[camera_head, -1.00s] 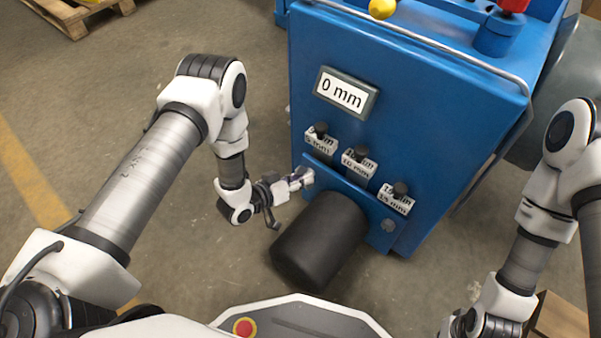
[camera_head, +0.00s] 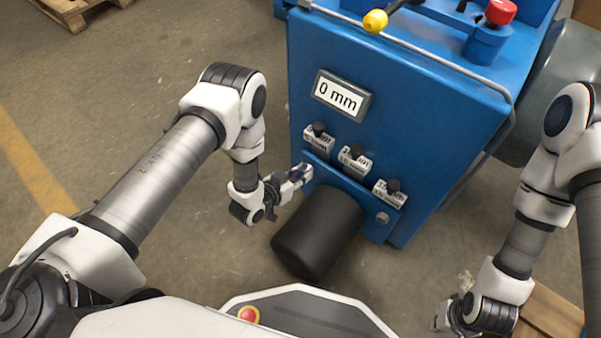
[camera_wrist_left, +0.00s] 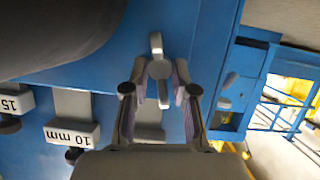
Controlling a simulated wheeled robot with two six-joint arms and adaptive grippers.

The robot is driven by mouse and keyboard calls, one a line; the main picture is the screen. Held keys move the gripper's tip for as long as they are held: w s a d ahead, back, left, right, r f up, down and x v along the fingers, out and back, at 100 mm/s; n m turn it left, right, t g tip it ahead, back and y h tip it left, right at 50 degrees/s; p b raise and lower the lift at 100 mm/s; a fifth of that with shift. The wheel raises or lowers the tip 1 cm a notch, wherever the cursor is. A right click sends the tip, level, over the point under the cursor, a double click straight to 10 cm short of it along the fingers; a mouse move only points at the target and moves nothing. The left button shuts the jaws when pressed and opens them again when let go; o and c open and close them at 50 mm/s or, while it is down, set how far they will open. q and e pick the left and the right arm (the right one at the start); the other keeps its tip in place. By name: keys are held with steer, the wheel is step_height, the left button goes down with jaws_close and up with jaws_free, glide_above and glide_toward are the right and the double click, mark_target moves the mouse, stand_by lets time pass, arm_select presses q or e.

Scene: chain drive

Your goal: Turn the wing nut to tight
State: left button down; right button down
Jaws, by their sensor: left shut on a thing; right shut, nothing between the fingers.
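The grey wing nut (camera_wrist_left: 160,69) sits on the blue plate at the front of the machine, its wings pointing nearly up and down in the left wrist view. My left gripper (camera_wrist_left: 160,90) has one finger on each side of it and is shut on it. In the head view my left gripper (camera_head: 302,174) is at the plate's left end, and it mostly hides the nut there. My right gripper (camera_head: 440,318) is low at the right, shut and empty, away from the machine.
The blue machine (camera_head: 420,130) carries a "0 mm" display (camera_head: 341,95) and labelled blocks, including a 10 mm block (camera_wrist_left: 72,134). A black cylinder (camera_head: 318,235) juts out beside my left gripper. A cardboard box (camera_head: 552,318) stands at lower right.

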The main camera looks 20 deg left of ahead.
arm_select(q)
steer(key=c, duration=1.1)
jaws_free()
steer(key=shift+c, duration=0.2)
steer(key=shift+s, duration=0.1)
steer(key=v, duration=1.1)
steer(key=shift+s+r, duration=0.25)
steer(key=shift+s, duration=0.05)
steer(key=shift+a, duration=0.15)
